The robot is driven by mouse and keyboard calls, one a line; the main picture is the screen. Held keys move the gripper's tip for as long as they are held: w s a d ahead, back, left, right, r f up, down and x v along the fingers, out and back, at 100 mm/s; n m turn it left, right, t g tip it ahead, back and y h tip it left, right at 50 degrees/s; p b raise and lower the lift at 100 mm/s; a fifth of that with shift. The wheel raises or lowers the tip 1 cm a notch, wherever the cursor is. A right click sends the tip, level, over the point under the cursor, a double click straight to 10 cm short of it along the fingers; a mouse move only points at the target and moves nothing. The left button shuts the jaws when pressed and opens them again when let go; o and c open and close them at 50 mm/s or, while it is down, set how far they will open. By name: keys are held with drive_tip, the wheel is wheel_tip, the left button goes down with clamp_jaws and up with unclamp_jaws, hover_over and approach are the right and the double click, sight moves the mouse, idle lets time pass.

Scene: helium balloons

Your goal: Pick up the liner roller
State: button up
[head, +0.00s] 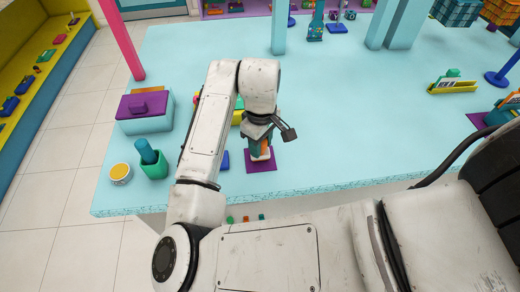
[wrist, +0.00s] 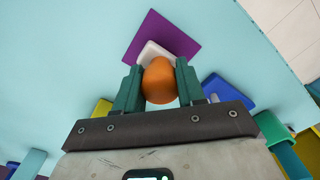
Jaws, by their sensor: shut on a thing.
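The liner roller appears as a rounded orange piece (wrist: 160,82) with a white part (wrist: 153,52) beyond it in the wrist view. My gripper (wrist: 160,88) is shut on it, with a green finger on each side of the orange part. In the head view my gripper (head: 260,143) points down over a purple mat (head: 286,166), with orange and white showing just under the fingers. The purple mat also shows in the wrist view (wrist: 150,24). I cannot tell whether the white end touches the mat.
A blue item (head: 223,160) and a yellow item (head: 238,117) are close to my gripper. To the left are a purple-lidded box (head: 145,106), a green cup (head: 153,167) and a yellow-topped bowl (head: 120,173).

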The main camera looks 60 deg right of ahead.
drive_tip(key=shift+c, duration=0.9)
drive_tip(key=shift+r, duration=0.1)
drive_tip(key=shift+r, duration=0.6)
drive_tip(key=s+a+r, duration=0.2)
drive_tip(key=s+r, duration=0.9)
drive_tip(key=s, duration=0.2)
drive_tip(key=shift+s+a+r+p, duration=0.3)
drive_tip(key=shift+s+a+p, duration=0.05)
drive_tip(key=shift+s+p, duration=0.05)
